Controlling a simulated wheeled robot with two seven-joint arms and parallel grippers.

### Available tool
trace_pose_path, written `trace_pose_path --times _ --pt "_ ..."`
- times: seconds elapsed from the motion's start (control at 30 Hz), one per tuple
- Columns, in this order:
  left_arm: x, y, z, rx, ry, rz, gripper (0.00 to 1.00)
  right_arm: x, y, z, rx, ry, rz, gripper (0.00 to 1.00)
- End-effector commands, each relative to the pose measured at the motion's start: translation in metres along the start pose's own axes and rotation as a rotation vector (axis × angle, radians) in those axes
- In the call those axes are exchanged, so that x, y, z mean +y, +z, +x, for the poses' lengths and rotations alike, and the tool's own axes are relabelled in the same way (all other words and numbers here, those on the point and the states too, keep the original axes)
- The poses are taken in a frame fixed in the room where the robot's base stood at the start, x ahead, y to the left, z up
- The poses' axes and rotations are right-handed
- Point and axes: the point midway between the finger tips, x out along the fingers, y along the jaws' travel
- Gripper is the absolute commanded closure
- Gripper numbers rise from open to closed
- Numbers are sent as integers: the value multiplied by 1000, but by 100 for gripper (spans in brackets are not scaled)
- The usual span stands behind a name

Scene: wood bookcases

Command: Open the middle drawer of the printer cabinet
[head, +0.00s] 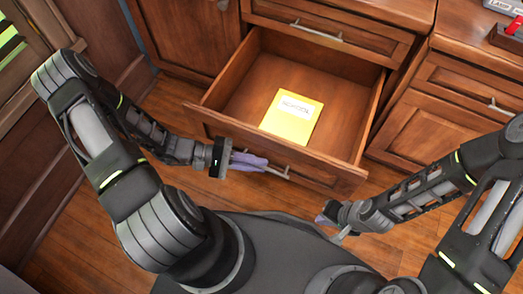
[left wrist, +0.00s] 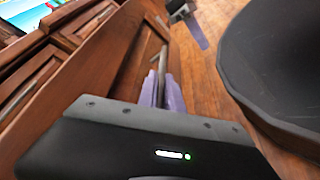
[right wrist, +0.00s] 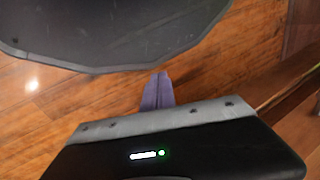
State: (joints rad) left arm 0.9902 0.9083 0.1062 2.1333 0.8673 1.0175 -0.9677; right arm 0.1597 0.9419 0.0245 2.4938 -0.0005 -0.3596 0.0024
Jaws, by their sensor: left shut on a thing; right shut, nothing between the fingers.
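The middle drawer (head: 230,127) of the wooden printer cabinet (head: 190,35) is pulled well out, and its inside shows. A yellow booklet (head: 291,116) lies on the drawer floor. My left gripper (head: 262,162) is at the drawer front, its purple fingers shut on the drawer's metal handle (head: 278,172). The handle also shows between the fingers in the left wrist view (left wrist: 161,75). My right gripper (head: 326,219) is shut and empty, low in front of the drawer's right end and apart from it. Its closed fingers show in the right wrist view (right wrist: 157,92).
A shut drawer with a handle (head: 316,32) is above the open one. Another wooden cabinet (head: 440,115) stands at the right with a red object (head: 515,26) on top. My dark base is close in front of the drawer. Wood floor (head: 180,105) shows at the left.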

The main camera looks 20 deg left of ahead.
Motion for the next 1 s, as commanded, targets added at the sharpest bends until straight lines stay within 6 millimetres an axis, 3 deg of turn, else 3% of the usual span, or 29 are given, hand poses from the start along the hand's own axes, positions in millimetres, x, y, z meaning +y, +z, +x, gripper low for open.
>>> trace_pose_path --times 0.43,0.47,0.57,0.87,1.0 --pt "-3 4 -2 2 0 2 100 -1 1 -1 -1 0 -1 100" --pt "-3 4 -2 2 0 1 89 -1 1 -1 -1 0 0 100" --pt "-3 4 -2 2 0 1 81 -1 0 -1 -1 0 0 100" --pt "-3 4 -4 1 0 1 81 -1 0 -2 -1 0 0 100" --pt "-3 4 -15 5 0 1 81 -2 1 -4 -2 -1 -1 100"
